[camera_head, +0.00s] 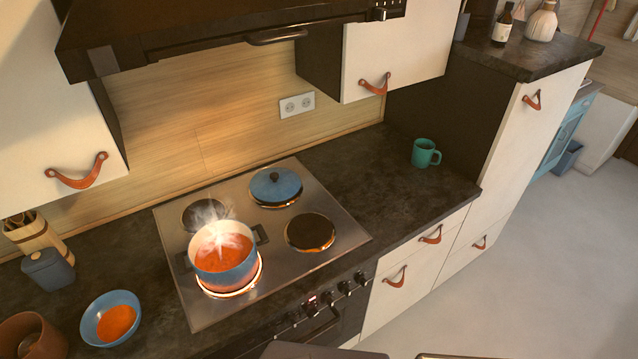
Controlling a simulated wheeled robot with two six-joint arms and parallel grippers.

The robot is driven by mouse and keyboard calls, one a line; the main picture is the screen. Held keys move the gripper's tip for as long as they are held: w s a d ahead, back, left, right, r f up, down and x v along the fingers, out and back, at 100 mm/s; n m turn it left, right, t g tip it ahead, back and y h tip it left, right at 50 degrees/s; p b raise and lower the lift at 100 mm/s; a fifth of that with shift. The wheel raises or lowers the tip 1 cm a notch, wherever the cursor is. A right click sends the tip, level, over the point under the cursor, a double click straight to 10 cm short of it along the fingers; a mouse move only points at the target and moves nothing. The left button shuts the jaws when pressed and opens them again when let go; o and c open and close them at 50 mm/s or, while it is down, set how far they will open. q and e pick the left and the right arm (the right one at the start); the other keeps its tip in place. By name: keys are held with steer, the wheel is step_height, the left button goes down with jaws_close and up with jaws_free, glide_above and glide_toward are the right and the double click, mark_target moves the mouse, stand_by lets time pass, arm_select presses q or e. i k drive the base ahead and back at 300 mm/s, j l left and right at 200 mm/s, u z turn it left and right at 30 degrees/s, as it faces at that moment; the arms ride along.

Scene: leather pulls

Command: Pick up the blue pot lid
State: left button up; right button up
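The blue pot lid (269,190) is a round lid with a dark knob on top. It lies flat, knob up, over the back right burner of the steel stovetop (345,225). Nothing covers it from above in this view. Neither of my grippers shows in the head view.
A steaming blue pot (226,280) of orange soup stands on the glowing front left burner. The front right burner (310,232) is bare. A range hood (200,40) overhangs the stove. A blue bowl (89,320) stands left; a green mug (423,153) stands right, with clear counter around it.

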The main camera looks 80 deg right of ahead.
mark_target(275, 185)
steer(key=z, duration=2.55)
steer(key=i+l, duration=0.15)
steer(key=l, duration=0.2)
steer(key=i+l, duration=0.1)
steer(key=l, duration=0.25)
steer(key=i+l+z, duration=0.1)
steer(key=l, duration=0.25)
steer(key=i+l, duration=0.2)
steer(key=i+l+z, duration=0.1)
steer(key=l, duration=0.35)
steer(key=i, duration=0.05)
